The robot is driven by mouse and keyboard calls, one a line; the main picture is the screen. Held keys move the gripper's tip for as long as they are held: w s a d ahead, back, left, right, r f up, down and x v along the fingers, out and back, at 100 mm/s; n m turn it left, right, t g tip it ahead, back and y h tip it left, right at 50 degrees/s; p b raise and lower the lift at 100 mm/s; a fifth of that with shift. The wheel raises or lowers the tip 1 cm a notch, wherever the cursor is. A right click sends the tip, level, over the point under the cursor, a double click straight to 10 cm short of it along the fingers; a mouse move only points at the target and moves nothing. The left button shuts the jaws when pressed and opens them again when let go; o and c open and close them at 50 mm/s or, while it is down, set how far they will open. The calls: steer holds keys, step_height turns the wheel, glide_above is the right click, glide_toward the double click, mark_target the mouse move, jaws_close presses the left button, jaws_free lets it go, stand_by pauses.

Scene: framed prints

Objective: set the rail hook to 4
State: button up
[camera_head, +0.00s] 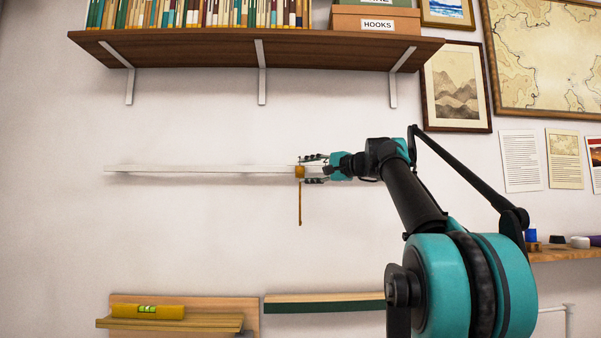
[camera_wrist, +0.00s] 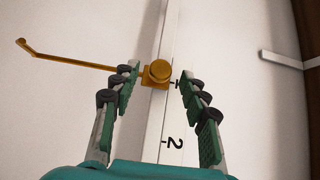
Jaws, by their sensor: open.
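The rail hook (camera_head: 300,172) is a yellow slider with a thin arm hanging down, near the right end of the visible white rail (camera_head: 200,168). In the wrist view its round knob (camera_wrist: 159,70) and square block sit on the rail (camera_wrist: 153,122), and the thin arm points left. A black "2" with a tick is printed on the rail nearer my palm; another dark mark beside the block is partly hidden. My gripper (camera_head: 307,170) is open, with its fingers on either side of the knob; it also shows in the wrist view (camera_wrist: 158,76). I cannot tell whether either finger touches.
A brown shelf (camera_head: 230,53) with books and a HOOKS box (camera_head: 376,24) hangs above the rail on brackets. Below are a ledge (camera_head: 180,322) with a yellow level (camera_head: 148,311) and a green-fronted ledge (camera_head: 322,307). Framed prints (camera_head: 456,87) hang at right. The wall left of the hook is clear.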

mark_target(303, 170)
steer(key=shift+x, duration=1.8)
steer(key=shift+c, duration=0.4)
jaws_close()
